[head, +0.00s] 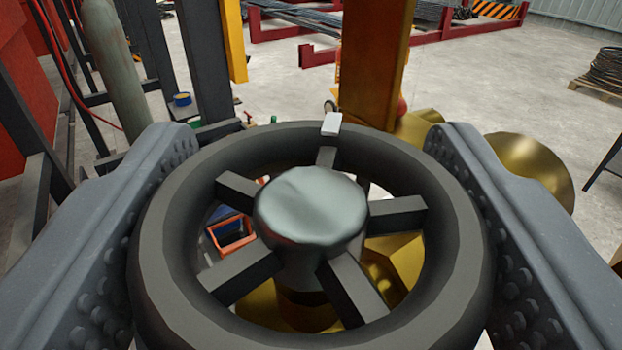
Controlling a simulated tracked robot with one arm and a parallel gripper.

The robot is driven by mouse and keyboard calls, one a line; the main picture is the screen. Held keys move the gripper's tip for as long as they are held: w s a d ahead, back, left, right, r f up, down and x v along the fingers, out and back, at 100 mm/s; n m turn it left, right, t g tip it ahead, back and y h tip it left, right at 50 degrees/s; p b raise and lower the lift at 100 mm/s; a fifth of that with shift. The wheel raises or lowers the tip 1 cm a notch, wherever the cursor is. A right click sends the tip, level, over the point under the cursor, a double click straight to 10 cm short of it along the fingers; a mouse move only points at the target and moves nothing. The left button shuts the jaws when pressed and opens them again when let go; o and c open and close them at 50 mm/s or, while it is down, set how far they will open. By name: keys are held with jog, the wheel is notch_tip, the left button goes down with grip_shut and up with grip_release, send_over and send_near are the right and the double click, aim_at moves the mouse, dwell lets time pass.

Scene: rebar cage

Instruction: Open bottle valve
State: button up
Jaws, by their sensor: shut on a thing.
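The bottle valve's black handwheel (168,245) fills the lower middle of the head view, with several spokes and a rounded grey hub (312,210). A small white mark (331,124) sits on its far rim, slightly right of centre. My gripper (308,215) has one grey studded jaw on each side of the wheel, shut on its rim from left and right. Brass-coloured valve parts (395,262) show below through the spokes. The lower wheel edge is cut off by the frame.
A grey-green gas cylinder (112,70) and dark steel posts (204,60) stand at the back left. A brass-coloured column (374,65) rises behind the wheel. Red racks (420,38) hold rebar farther back. An orange crate (232,236) shows through the spokes. Open concrete floor (480,85) lies right.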

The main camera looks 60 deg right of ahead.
jog(key=shift+w+a+n+t+y+b, duration=0.15)
jog(key=shift+n+t+y+b, duration=0.5)
jog(key=shift+n+t, duration=0.4)
dwell(0.4)
jog(key=shift+t+y, duration=0.25)
jog(key=shift+t, duration=0.1)
dwell(0.4)
jog(key=shift+n+t+y+p, duration=0.75)
jog(key=shift+n+t+y, duration=0.1)
jog(key=shift+t, duration=0.15)
jog(key=shift+r+n+t+y+p, duration=0.15)
jog(key=shift+n+t+y+p, duration=0.65)
jog(key=shift+p, duration=0.6)
jog(key=y+p, duration=0.1)
jog(key=p, duration=0.1)
jog(key=n+t+y+p, duration=0.1)
jog(key=p, duration=0.1)
jog(key=shift+a+r+n+y, duration=0.1)
jog(key=shift+r+n+y, duration=0.1)
jog(key=shift+n+y, duration=0.1)
jog(key=n+t+y+p, duration=0.1)
jog(key=y+p, duration=0.1)
jog(key=p, duration=0.2)
jog(key=shift+f+n, duration=0.15)
jog(key=shift+n, duration=0.15)
jog(key=shift+f+n+t+y+p, duration=0.15)
jog(key=shift+n+t+y+p, duration=0.15)
jog(key=shift+y+p, duration=0.3)
